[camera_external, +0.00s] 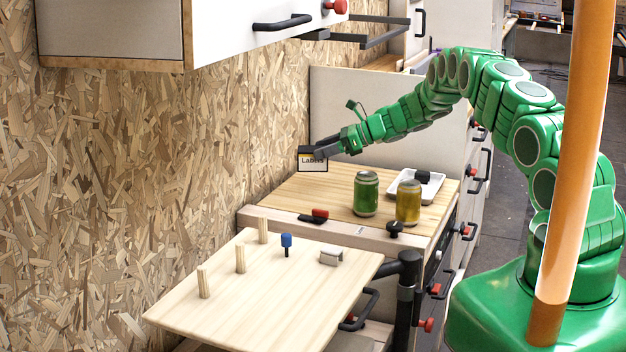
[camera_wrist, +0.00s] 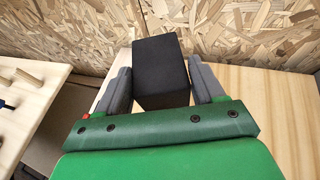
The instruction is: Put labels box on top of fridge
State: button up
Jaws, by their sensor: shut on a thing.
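The labels box (camera_external: 312,161) is a small dark box with a white "Labels" face. My gripper (camera_external: 318,150) is shut on it and holds it over the back left of the wooden counter, near the chipboard wall. In the wrist view the black box (camera_wrist: 161,70) sits between the two grey fingers of my gripper (camera_wrist: 160,85), and its label face is hidden. The fridge is not named by any mark; the wooden-topped unit (camera_external: 305,190) below the box may be it, but I cannot tell.
A green jar (camera_external: 366,194) and a yellow jar (camera_external: 408,202) stand on the counter beside a white tray (camera_external: 419,188). A pegged wooden board (camera_external: 210,315) extends in front. A white cabinet (camera_external: 250,30) hangs above left.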

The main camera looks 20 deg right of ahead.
jog(key=shift+w+a+f, duration=0.1)
jog(key=shift+w+f, duration=0.9)
jog(key=shift+f, duration=0.15)
jog(key=shift+w+a+f, duration=0.1)
jog(key=shift+w+f, duration=0.85)
jog(key=shift+f, duration=0.2)
jog(key=shift+w+f, duration=0.1)
jog(key=shift+f, duration=0.15)
jog(key=shift+w+f, duration=0.1)
jog(key=shift+f, duration=1.4)
jog(key=shift+f, duration=0.2)
jog(key=o, duration=1.1)
jog(key=shift+c, duration=0.2)
jog(key=shift+r, duration=0.1)
jog(key=shift+r, duration=0.1)
jog(key=v, duration=1.2)
